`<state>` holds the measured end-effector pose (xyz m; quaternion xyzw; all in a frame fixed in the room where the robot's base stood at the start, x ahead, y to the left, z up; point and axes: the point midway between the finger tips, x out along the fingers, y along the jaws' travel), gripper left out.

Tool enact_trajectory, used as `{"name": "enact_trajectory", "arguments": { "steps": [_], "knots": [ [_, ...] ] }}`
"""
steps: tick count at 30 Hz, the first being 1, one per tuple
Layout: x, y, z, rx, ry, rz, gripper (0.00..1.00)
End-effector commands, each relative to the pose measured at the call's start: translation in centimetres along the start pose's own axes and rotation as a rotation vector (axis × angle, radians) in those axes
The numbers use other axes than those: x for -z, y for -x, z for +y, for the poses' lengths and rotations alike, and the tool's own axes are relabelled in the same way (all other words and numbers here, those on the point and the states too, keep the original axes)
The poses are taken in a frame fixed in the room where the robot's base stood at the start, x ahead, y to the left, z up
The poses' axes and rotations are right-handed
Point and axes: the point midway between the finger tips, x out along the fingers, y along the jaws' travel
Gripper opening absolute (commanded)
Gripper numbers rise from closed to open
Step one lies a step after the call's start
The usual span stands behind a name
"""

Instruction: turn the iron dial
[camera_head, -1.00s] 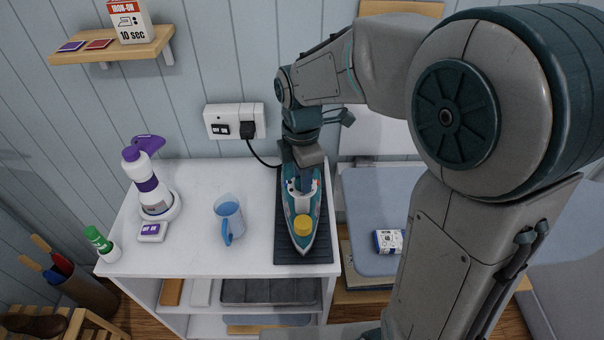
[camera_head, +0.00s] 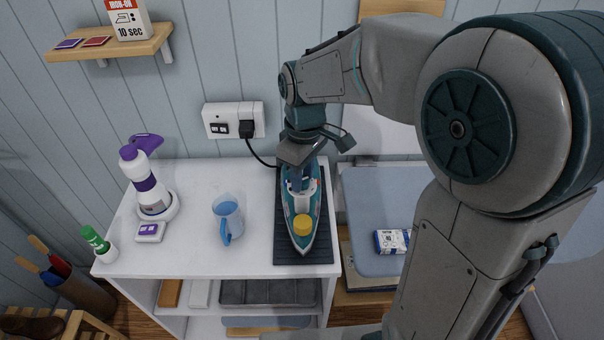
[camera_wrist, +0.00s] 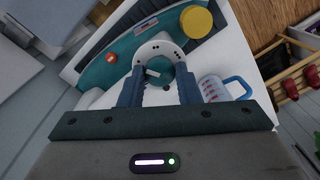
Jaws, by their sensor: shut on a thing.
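The iron (camera_head: 304,243) lies on a dark ribbed mat (camera_head: 327,250), teal and white with a yellow round cap (camera_head: 302,225) near its tip. My gripper (camera_head: 298,184) reaches down onto the iron's middle. In the wrist view the iron dial (camera_wrist: 158,73) is a round teal knob with a white mark, ringed by a white scale. The two blue fingers (camera_wrist: 160,80) stand on either side of the dial and are shut on it. In the head view the fingers hide most of the dial.
A blue measuring jug (camera_head: 229,218) stands left of the mat on the white table (camera_head: 185,255). A cord runs to the wall socket (camera_head: 232,120). A blue ironing surface (camera_head: 375,195) lies to the right.

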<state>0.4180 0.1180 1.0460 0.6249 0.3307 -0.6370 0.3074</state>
Motion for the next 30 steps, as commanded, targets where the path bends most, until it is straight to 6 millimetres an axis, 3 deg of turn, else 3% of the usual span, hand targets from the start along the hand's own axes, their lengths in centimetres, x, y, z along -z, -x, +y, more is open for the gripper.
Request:
{"name": "enact_trajectory", "arguments": {
  "steps": [30],
  "knots": [
    [0.01,0.08,-0.07,-0.001,-0.889,0.036,0.07]
  ]
}}
